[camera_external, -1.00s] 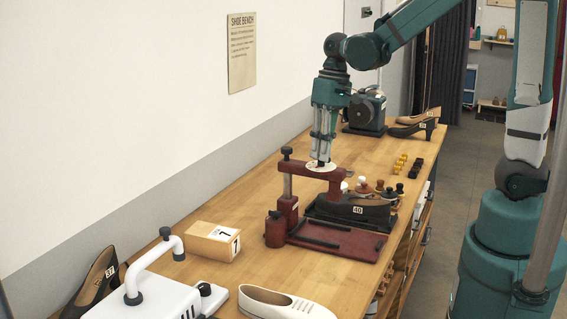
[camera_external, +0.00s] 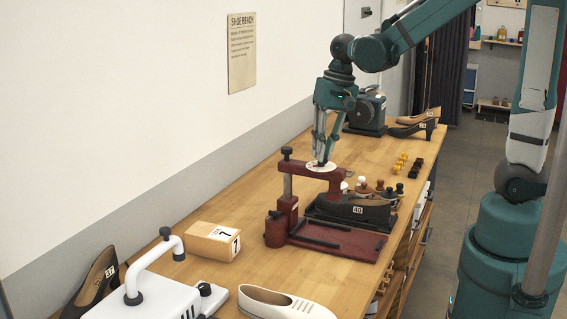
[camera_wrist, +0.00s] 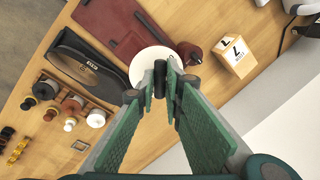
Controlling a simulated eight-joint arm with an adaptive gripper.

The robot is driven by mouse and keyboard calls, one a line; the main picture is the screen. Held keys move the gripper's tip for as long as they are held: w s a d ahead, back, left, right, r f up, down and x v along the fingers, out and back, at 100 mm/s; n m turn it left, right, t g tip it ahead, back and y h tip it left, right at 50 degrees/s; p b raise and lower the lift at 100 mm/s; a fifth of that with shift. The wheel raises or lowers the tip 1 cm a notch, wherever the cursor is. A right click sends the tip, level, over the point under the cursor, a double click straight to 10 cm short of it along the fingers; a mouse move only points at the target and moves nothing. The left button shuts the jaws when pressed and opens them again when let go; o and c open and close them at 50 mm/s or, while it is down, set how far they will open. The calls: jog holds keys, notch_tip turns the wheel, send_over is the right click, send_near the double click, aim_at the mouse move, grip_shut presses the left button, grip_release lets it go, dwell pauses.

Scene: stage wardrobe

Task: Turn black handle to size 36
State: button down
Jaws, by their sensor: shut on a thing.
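The red shoe press (camera_external: 322,174) stands on the bench with a round white dial (camera_external: 313,168) on top of its arm. The dial also shows in the wrist view (camera_wrist: 143,62); its size marks are too small to read. My gripper (camera_external: 321,160) is above the dial, pointing down. In the wrist view its fingers (camera_wrist: 165,88) are shut on the black handle (camera_wrist: 160,74) at the dial. The handle is mostly hidden by the fingers in the outside view. A black shoe marked 40 (camera_external: 350,209) sits on the press base.
A wooden block marked 7 (camera_external: 212,242), a white machine (camera_external: 150,295) and a white shoe (camera_external: 280,303) are in front. A dark machine (camera_external: 366,112) and heels (camera_external: 415,129) are behind.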

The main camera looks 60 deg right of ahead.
jog(key=c, duration=2.5)
grip_release()
jog(key=shift+o, duration=0.2)
jog(key=shift+r, duration=0.1)
notch_tip(320, 180, up, 12)
jog(key=s+d, duration=0.1)
jog(key=shift+s+d+f, duration=0.2)
jog(key=shift+s+d, duration=0.15)
jog(key=shift+a, duration=0.1)
jog(key=s+a+f+n+t+h+b, duration=0.1)
jog(key=s+a+f+n+t+b, duration=0.4)
jog(key=s+a+f+n+b, duration=0.3)
jog(key=s+f+n, duration=0.1)
jog(key=s+f, duration=0.2)
jog(key=s, duration=0.1)
jog(key=shift+s+a+t+h+b, duration=0.3)
jog(key=shift+s+a, duration=0.05)
jog(key=shift+s, duration=0.05)
